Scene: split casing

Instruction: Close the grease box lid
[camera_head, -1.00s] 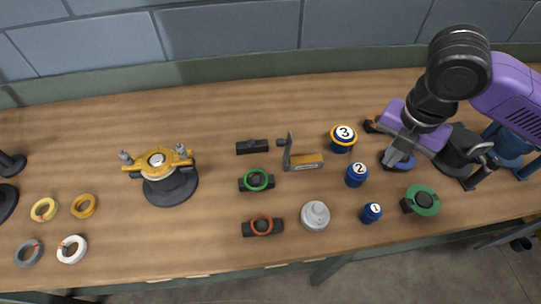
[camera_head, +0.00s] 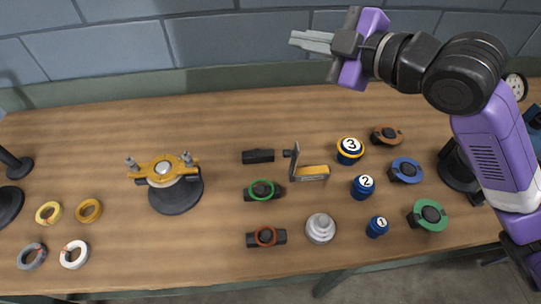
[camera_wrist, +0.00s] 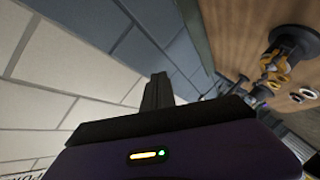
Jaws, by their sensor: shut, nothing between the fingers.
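The grease box (camera_head: 311,173) is a small yellow-orange and grey box near the middle of the table in the head view. Its grey lid (camera_head: 294,160) stands upright, hinged open at the box's left end. My gripper (camera_head: 294,40) is raised high above the back of the table, up and right of the box, in front of the wall, pointing left. Its fingers are shut together and empty. In the wrist view the shut fingers (camera_wrist: 157,90) point at the wall, and the grease box cannot be made out.
Black blocks with green (camera_head: 262,189) and red (camera_head: 266,236) rings lie left of the box. Blue pots numbered 3 (camera_head: 350,150), 2 (camera_head: 363,187) and 1 (camera_head: 377,227) stand to its right. A yellow-clamped casing (camera_head: 165,180) stands further left. The table behind the box is clear.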

